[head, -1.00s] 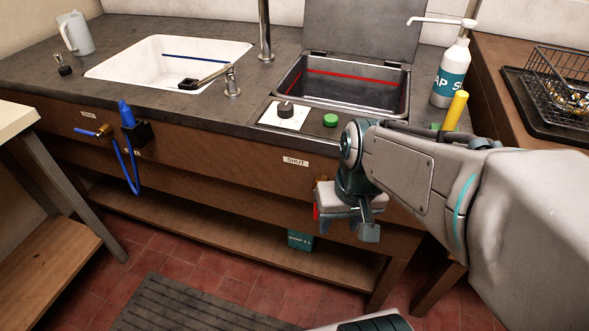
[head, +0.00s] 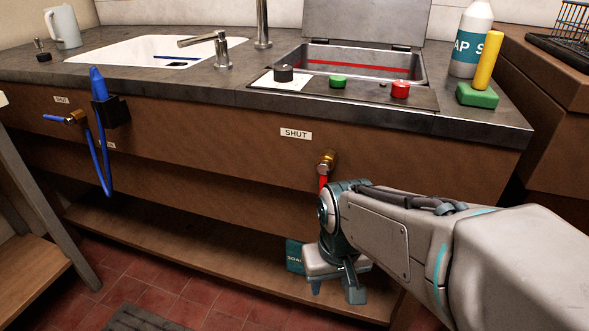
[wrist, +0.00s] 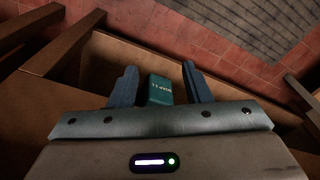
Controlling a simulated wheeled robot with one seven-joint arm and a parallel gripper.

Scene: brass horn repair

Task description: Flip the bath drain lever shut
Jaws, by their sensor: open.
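The bath is a metal tank (head: 350,66) with a raised lid, set in the worktop. On the wooden front below it is a brass valve (head: 328,160) with a red lever (head: 323,183) pointing down; its lower end is hidden behind my arm. A white "SHUT" label (head: 296,134) sits up and left of the valve. My gripper (head: 335,288) is open and empty, below the lever and in front of the lower shelf. In the wrist view, the two fingers (wrist: 160,86) are spread apart, with a teal soap box between them in the picture; the lever does not show there.
The teal soap box (head: 294,256) stands on the lower shelf (head: 190,262). A second valve with a blue lever (head: 55,119) and a blue hose (head: 104,170) are at the left. A green block (head: 477,95) with a yellow cylinder stands at the worktop's right end.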

